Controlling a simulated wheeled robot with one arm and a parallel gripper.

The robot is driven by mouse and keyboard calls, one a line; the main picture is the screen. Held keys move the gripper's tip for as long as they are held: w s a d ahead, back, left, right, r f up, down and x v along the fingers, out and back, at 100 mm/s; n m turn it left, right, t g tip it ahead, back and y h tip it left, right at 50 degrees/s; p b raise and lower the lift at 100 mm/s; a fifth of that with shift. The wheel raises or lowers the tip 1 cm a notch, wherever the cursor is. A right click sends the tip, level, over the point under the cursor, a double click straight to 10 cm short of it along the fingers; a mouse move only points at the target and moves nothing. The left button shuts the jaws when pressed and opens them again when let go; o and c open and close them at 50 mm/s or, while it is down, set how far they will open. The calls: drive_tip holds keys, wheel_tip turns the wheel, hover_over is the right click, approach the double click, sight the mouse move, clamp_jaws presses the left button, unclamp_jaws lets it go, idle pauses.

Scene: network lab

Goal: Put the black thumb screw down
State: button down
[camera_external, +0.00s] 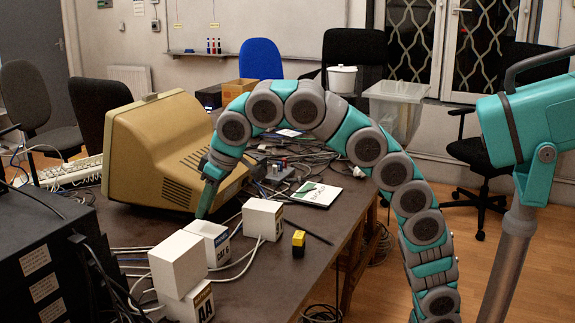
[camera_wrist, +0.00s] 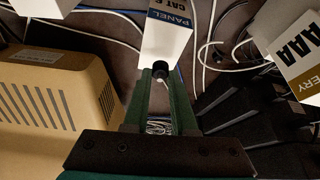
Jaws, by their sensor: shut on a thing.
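The black thumb screw (camera_wrist: 160,70) is small, dark and round-headed. It is held between the fingertips of my gripper (camera_wrist: 160,78) in the wrist view. The gripper's green fingers are closed on it. In the external view my gripper (camera_external: 203,214) points down just at the white box labelled CAT 6 (camera_external: 217,252), and the thumb screw cannot be made out there. In the wrist view the CAT 6 panel box (camera_wrist: 166,38) lies right beyond the fingertips. I cannot tell whether the screw touches it.
The beige monitor (camera_external: 165,150) stands close behind the gripper. White boxes (camera_external: 262,218) (camera_external: 178,262), an AA box (camera_external: 192,303) and a black-and-yellow item (camera_external: 298,243) are near. Cables cross the dark table (camera_external: 290,285). A paper (camera_external: 318,194) lies farther right.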

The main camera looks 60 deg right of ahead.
drive_tip(key=shift+f, duration=1.2)
drive_tip(key=shift+f, duration=0.1)
drive_tip(key=c, duration=0.7)
unclamp_jaws()
drive_tip(key=shift+p+v, duration=0.6)
drive_tip(key=shift+v, duration=5.5)
drive_tip(key=shift+w, duration=0.1)
